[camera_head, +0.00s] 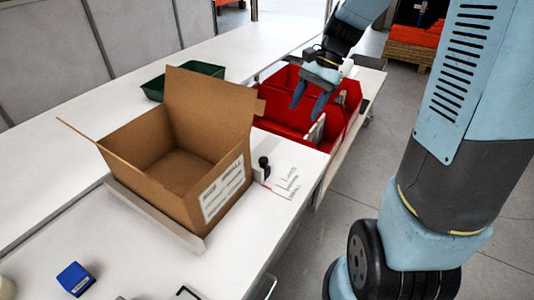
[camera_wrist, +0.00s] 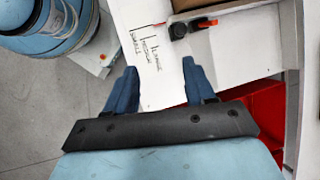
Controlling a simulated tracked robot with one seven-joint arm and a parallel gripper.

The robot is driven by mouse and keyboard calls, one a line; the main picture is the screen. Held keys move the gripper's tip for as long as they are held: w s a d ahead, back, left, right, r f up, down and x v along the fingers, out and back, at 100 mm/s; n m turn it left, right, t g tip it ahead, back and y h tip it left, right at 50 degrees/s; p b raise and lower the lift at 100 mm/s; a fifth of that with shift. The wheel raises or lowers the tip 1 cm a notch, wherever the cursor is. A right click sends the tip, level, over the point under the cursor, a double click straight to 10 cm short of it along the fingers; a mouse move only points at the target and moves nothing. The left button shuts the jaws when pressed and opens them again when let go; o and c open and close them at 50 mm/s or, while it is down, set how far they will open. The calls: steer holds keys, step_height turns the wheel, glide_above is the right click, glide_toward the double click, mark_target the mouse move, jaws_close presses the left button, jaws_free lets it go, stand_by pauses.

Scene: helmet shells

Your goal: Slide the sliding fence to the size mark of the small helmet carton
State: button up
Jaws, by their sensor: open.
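The sliding fence's black knob (camera_head: 263,163) stands on the white table just right of the open carton. Most of the fence is hidden or hard to separate from the carton's tray. Size marks (camera_head: 287,183) reading large, medium and small are printed to the right of the knob; they also show in the wrist view (camera_wrist: 146,44). I cannot tell which mark the pointer matches. My gripper (camera_head: 309,100) is open and empty, above the red bin, apart from the knob.
A green tray (camera_head: 205,69) lies at the back, and a blue block (camera_head: 75,278) at front left. The table's right edge is near.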

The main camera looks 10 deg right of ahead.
mark_target(264, 159)
steer(key=w+a+f+m+g+y, duration=0.25)
steer(key=w+f+m, duration=0.2)
steer(key=f, duration=0.25)
steer(key=shift+n+y, duration=0.25)
steer(key=shift+n, duration=0.1)
steer(key=x, duration=0.9)
steer(key=w+f+x, duration=0.1)
steer(key=x, duration=0.3)
steer(key=shift+s+d, duration=0.1)
steer(key=shift+c, duration=0.3)
jaws_close()
